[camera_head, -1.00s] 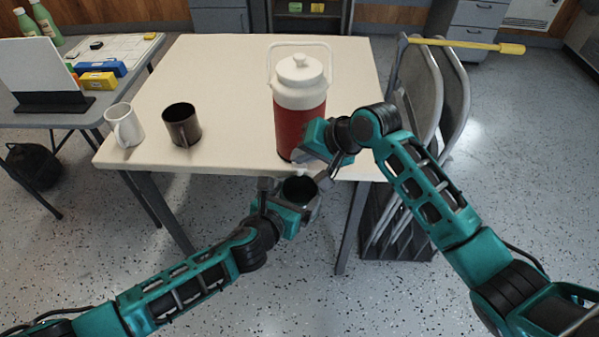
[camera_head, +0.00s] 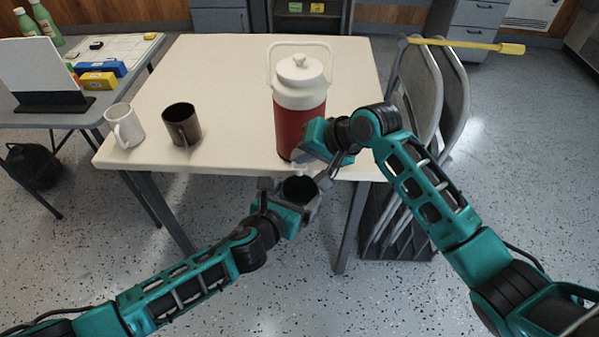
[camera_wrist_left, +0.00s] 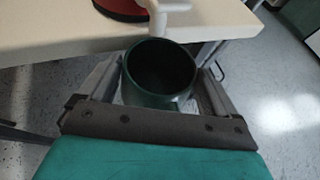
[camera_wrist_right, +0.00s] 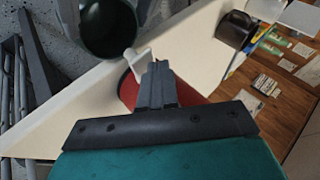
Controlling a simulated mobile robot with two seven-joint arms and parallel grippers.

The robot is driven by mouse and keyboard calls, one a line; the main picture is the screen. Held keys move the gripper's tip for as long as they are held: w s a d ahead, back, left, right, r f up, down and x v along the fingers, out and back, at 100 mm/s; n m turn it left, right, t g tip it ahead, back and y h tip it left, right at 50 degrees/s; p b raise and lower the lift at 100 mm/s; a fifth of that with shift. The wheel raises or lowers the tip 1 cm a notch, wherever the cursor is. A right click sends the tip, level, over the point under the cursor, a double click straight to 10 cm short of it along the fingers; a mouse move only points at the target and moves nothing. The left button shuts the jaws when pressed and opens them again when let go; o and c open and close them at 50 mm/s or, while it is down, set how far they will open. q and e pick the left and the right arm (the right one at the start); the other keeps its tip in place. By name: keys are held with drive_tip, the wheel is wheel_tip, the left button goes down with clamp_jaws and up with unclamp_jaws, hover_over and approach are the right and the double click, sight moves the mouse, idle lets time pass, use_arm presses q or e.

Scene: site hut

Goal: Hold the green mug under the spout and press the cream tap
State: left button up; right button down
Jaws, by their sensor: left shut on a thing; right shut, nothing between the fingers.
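The green mug (camera_wrist_left: 160,72) is upright between the fingers of my left gripper (camera_head: 298,192), which is shut on it just off the table's front edge. In the left wrist view the mug looks empty, and the cream tap (camera_wrist_left: 163,12) juts out above its far rim. The red and white drink cooler (camera_head: 300,105) stands at the table's front edge. My right gripper (camera_wrist_right: 157,75) is shut and empty, close to the tap (camera_wrist_right: 133,55) at the cooler's front. In the head view the right gripper hides most of the tap. I cannot tell whether it touches the tap.
A white mug (camera_head: 124,125) and a dark brown mug (camera_head: 182,124) stand at the left of the cream table (camera_head: 225,75). Folded chairs (camera_head: 418,100) and a yellow-handled tool (camera_head: 470,46) are at the right. The table's middle is clear.

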drive_tip(key=shift+f, duration=0.85)
idle(7.2)
